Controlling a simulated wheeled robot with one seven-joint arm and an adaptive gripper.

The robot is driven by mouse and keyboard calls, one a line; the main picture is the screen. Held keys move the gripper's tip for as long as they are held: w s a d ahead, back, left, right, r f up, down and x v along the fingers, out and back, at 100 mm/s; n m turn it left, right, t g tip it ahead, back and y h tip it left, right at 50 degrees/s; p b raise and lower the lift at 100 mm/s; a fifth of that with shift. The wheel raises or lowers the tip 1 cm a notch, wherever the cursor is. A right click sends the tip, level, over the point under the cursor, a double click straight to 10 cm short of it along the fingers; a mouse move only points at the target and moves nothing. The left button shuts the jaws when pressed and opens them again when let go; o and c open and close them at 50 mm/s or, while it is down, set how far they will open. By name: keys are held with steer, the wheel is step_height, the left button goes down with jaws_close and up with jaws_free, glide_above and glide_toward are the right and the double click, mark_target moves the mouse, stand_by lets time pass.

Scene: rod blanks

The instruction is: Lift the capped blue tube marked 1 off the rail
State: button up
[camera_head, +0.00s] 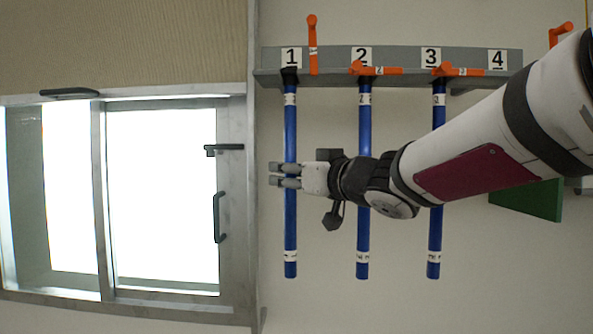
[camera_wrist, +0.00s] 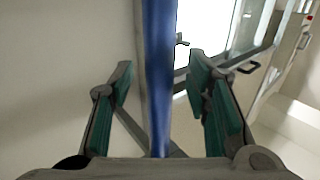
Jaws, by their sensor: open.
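The blue tube marked 1 (camera_head: 290,220) hangs upright below the number 1 plate, with a black cap (camera_head: 290,76) at its top on the grey rail (camera_head: 391,58). The orange lever (camera_head: 312,45) beside it points up, while the levers at 2 (camera_head: 375,70) and 3 (camera_head: 460,70) lie sideways across their tubes' tops. My gripper (camera_head: 284,175) is at the middle of tube 1. In the wrist view, the blue tube (camera_wrist: 159,75) stands between the two green-padded fingers (camera_wrist: 163,100), with a visible gap on both sides. The fingers are open.
Blue tubes hang at 2 (camera_head: 364,130) and 3 (camera_head: 438,115); my arm crosses in front of them. Place 4 (camera_head: 497,60) shows no tube. A window (camera_head: 160,195) with dark handles is at the left. A green panel (camera_head: 530,200) is at the right.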

mark_target(290, 135)
steer(key=shift+w+a, duration=0.15)
steer(key=shift+w, duration=0.05)
jaws_close()
steer(key=shift+s+r, duration=0.1)
steer(key=shift+r, duration=0.05)
steer(key=r, duration=0.2)
steer(key=r+p, duration=0.1)
steer(key=r, duration=0.1)
steer(key=s+r+p, duration=0.1)
steer(key=r, duration=0.2)
steer(key=s, duration=1.9)
steer(key=shift+a+f, duration=0.15)
steer(key=shift+a, duration=0.2)
steer(key=shift+w, duration=0.1)
